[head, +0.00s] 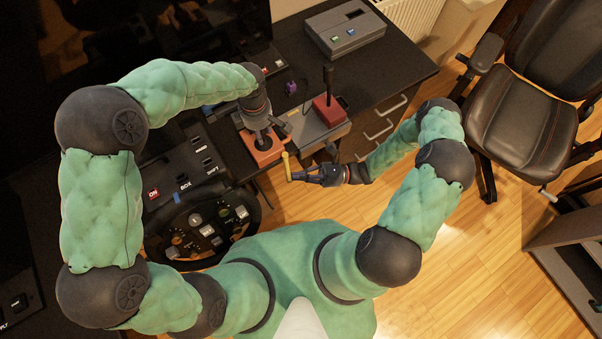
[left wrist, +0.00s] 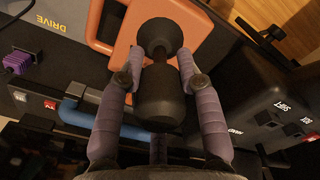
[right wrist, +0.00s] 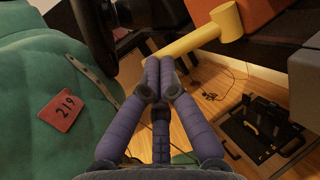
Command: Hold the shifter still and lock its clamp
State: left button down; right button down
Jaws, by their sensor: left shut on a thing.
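The shifter is an orange base (head: 264,150) with a black lever, at the desk's front edge. In the left wrist view its black knobbed lever (left wrist: 160,95) stands between the fingers of my left gripper (left wrist: 162,72), which is shut on it. The orange base (left wrist: 200,22) shows behind. The clamp's yellow lever (head: 287,166) hangs out from the desk edge beside the base; it also shows in the right wrist view (right wrist: 200,38). My right gripper (right wrist: 158,70) is shut with its fingertips together, at the lever's free end. Whether they touch it I cannot tell.
A red-based shifter (head: 328,108) stands on a grey plate to the right. A grey box (head: 345,30) sits farther back. The steering wheel (head: 205,230) is at left. A black chair (head: 525,110) is at right.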

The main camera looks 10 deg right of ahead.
pick_arm(q)
jog(key=shift+s, duration=0.1)
pick_arm(e)
jog(key=w+a+m+t+h, duration=0.1)
jog(key=a+m+t+h, duration=0.2)
jog(key=a+m+t, duration=0.3)
jog(key=shift+w+a+t+h, duration=0.2)
jog(key=shift+a+t+h, duration=0.2)
jog(key=shift+a+t, duration=1.05)
pick_arm(q)
jog(key=shift+f, duration=0.1)
pick_arm(e)
jog(key=shift+d+t, duration=0.4)
jog(key=shift+t, duration=0.05)
jog(key=s+d+f, duration=0.1)
jog(key=s+d, duration=0.1)
jog(key=s, duration=0.4)
jog(key=s+d+f, duration=0.1)
jog(key=s+d, duration=0.2)
jog(key=s, duration=0.3)
jog(key=shift+s+f, duration=0.35)
jog(key=shift+f, duration=0.05)
